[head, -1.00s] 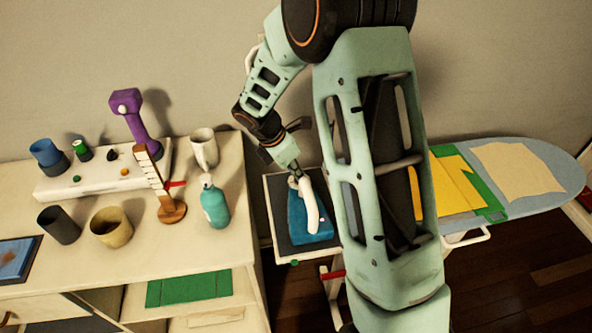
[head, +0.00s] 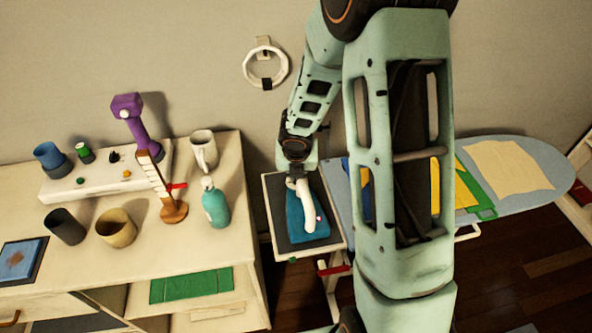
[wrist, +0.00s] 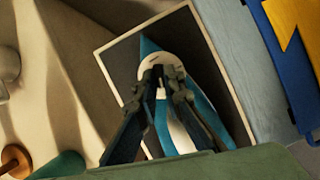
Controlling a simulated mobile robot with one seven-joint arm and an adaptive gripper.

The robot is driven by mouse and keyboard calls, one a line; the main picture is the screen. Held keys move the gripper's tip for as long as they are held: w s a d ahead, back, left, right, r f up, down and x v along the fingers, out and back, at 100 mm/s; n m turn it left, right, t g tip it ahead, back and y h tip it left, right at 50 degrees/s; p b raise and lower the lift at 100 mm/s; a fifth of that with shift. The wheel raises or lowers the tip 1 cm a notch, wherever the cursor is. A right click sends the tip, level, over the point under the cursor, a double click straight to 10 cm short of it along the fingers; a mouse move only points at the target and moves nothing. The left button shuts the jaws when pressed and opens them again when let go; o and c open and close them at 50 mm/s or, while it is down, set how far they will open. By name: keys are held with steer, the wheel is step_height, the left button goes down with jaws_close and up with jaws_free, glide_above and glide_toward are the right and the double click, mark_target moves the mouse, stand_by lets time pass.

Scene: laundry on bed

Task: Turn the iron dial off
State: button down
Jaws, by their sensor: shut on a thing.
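The iron (head: 296,222) has a teal body and a curved white handle (head: 308,212). It lies on a dark rest with a pale rim (head: 270,195) at the left end of the ironing board. A small pinkish spot shows on the handle's right side; I cannot tell whether it is the dial. My gripper (wrist: 159,80) points down at the far end of the iron, its fingers closed on the white part there. The wrist view shows the iron's teal body (wrist: 205,112) under the fingers. The dial is not clearly visible.
The ironing board (head: 530,160) with yellow, green and cream cloths extends right. A pale dresser (head: 110,270) stands left, holding a teal bottle (head: 215,208), cups, a wooden guitar-like object (head: 172,208) and a purple dumbbell-like object (head: 135,125). A white ring (head: 265,83) is on the wall.

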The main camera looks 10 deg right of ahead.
steer(key=shift+d+n+y+p, duration=0.15)
steer(key=shift+n+y+p, duration=0.35)
steer(key=shift+n, duration=0.7)
steer(key=c, duration=2)
jaws_free()
steer(key=shift+c, duration=0.2)
steer(key=shift+r, duration=0.1)
steer(key=shift+v, duration=5.9)
steer(key=shift+s, duration=0.2)
